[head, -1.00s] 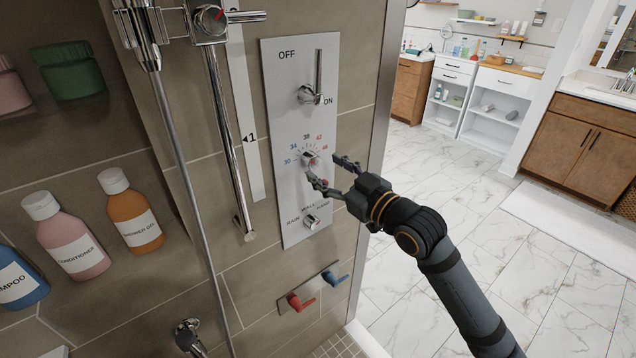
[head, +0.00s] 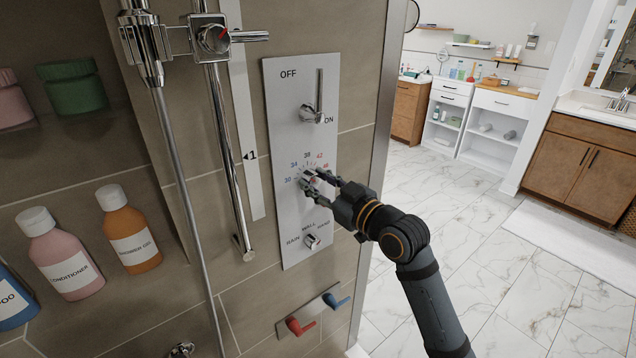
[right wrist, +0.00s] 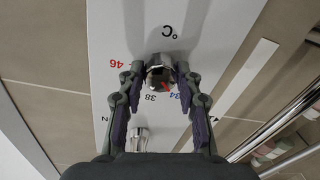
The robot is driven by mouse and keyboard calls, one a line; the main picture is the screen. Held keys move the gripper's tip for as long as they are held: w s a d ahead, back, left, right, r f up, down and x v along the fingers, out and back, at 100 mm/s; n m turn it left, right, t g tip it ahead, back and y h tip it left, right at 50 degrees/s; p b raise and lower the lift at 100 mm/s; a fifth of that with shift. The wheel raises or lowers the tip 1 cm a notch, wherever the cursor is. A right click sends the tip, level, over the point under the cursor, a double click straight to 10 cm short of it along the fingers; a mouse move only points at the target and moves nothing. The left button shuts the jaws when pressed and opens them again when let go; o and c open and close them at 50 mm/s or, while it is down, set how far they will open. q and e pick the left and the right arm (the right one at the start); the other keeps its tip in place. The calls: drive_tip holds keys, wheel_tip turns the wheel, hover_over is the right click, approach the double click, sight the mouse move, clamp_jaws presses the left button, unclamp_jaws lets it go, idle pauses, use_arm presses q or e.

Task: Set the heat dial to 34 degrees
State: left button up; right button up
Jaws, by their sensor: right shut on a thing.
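The heat dial (head: 309,178) is a small metal knob on the grey shower panel (head: 290,235), inside a ring of numbers from 30 to 46. My right gripper (head: 319,181) is shut on it from the right, partly hiding it in the head view. In the right wrist view the dial (right wrist: 158,74) sits between both fingertips of the right gripper (right wrist: 160,72). A short red mark by the knob there points towards the printed 34. The 42 is hidden there. My left gripper is not in view.
Above the dial is an OFF/ON lever (head: 312,112); below it is a selector knob (head: 312,241). A chrome rail (head: 228,150) and bottles (head: 128,232) are at left. Open floor lies at right.

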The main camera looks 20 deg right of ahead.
sight(307, 133)
drive_tip(key=shift+c, duration=0.8)
drive_tip(key=shift+r+p, duration=0.2)
drive_tip(key=shift+p, duration=0.2)
drive_tip(key=shift+m+p, duration=0.3)
drive_tip(key=shift+m, duration=0.4)
drive_tip(key=shift+f, duration=0.15)
drive_tip(key=o, duration=1.2)
drive_tip(key=shift+c, duration=0.2)
wheel_tip(307, 133, up, 10)
drive_tip(key=shift+f, duration=0.1)
